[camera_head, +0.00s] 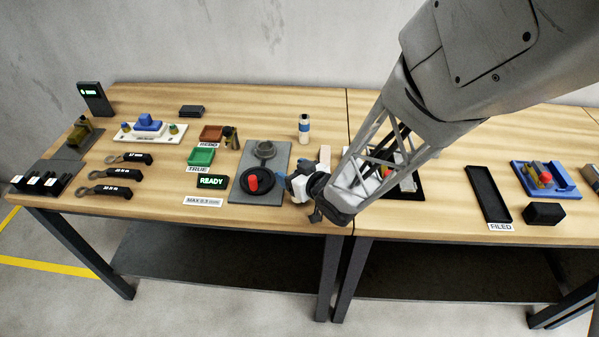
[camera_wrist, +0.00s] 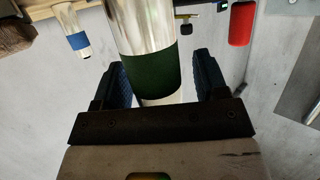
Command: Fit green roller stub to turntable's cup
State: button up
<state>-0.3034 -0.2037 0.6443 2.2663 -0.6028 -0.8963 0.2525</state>
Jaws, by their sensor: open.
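In the wrist view a shiny metal roller stub with a dark green band (camera_wrist: 150,75) stands between the two blue-padded fingers of my gripper (camera_wrist: 160,66). A round grey cup-like part (camera_head: 264,149) sits behind the disc on that plate. The green stub is not discernible in the head view.
A blue-banded roller (camera_wrist: 77,40) and a red piece (camera_wrist: 242,24) show in the wrist view. My arm partly covers a black tray (camera_head: 408,190). Green (camera_head: 202,157) and red bins (camera_head: 211,133) lie left. An empty black tray (camera_head: 488,195) is right.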

jog(key=shift+c, duration=0.5)
jog(key=c, duration=1.1)
jog(key=shift+r, duration=0.1)
jog(key=shift+r, duration=0.65)
notch_tip(320, 180, up, 2)
jog(key=shift+r, duration=0.1)
jog(key=s+d, duration=0.2)
jog(key=s, duration=0.2)
jog(key=s+d+r, duration=0.1)
jog(key=s+d, duration=0.1)
jog(key=s, duration=0.3)
jog(key=s+d, duration=0.2)
jog(key=s, duration=0.3)
jog(key=shift+s+d+r, duration=0.15)
jog(key=shift+s+d, duration=0.1)
